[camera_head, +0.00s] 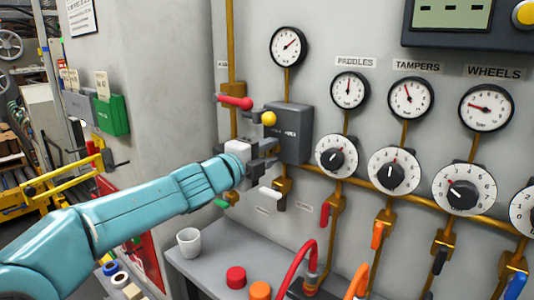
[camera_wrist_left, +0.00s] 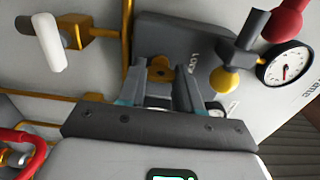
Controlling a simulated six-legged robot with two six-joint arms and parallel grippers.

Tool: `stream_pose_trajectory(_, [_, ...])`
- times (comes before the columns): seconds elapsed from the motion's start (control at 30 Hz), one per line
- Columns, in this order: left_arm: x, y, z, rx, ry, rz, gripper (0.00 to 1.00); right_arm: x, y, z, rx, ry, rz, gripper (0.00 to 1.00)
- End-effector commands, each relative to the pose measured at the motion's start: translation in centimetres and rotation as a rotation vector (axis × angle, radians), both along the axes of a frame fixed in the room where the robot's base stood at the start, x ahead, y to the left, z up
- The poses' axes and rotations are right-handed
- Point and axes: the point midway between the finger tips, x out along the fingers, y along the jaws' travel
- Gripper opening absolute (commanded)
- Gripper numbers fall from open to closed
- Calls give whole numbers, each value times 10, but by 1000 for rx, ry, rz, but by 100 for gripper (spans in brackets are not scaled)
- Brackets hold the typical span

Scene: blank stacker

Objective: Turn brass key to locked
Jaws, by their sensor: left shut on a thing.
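The brass key (camera_wrist_left: 160,70) shows in the left wrist view between my fingers, against the face of a dark grey box with lettering beside it. The lettering is too slanted to read surely. My left gripper (camera_wrist_left: 160,84) is shut on the key. In the head view, the dark grey box (camera_head: 292,124) is mounted on the wall, and my left gripper (camera_head: 264,156) reaches its left side. There the gripper hides the key. I cannot tell the key's exact turn. My right gripper is not in view.
A yellow ball knob (camera_head: 269,118) and a red handle (camera_head: 236,103) sit close above my left gripper. A white handle (camera_head: 270,193) is just below it. Gauges and dials line the wall to the right. A white cup (camera_head: 189,241) stands on the grey ledge below.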

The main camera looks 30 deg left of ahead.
Motion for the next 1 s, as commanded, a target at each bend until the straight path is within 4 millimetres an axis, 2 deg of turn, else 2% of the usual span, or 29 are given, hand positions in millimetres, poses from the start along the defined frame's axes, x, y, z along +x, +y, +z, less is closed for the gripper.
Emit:
stream_pose_trajectory(0.07, [0, 0, 0, 2, 0, 0, 4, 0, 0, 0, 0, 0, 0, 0])
stream_pose_trajectory(0.1, [0, 0, 0, 2, -1, 0, 44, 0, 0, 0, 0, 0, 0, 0])
stream_pose_trajectory(0.17, [0, 0, 0, 1, -1, 0, 60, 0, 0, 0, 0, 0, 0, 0])
stream_pose_trajectory(0.43, [0, 0, 0, 0, 0, 0, 60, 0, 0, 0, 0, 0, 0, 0])
stream_pose_trajectory(0.57, [-10, 1, 0, 0, -1, 1, 60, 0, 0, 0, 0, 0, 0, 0])
stream_pose_trajectory(0.67, [-28, 3, 1, 0, -2, 3, 60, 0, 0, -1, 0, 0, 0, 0])
stream_pose_trajectory(1.0, [-117, 11, 2, 2, -1, 7, 60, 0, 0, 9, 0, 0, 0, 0])
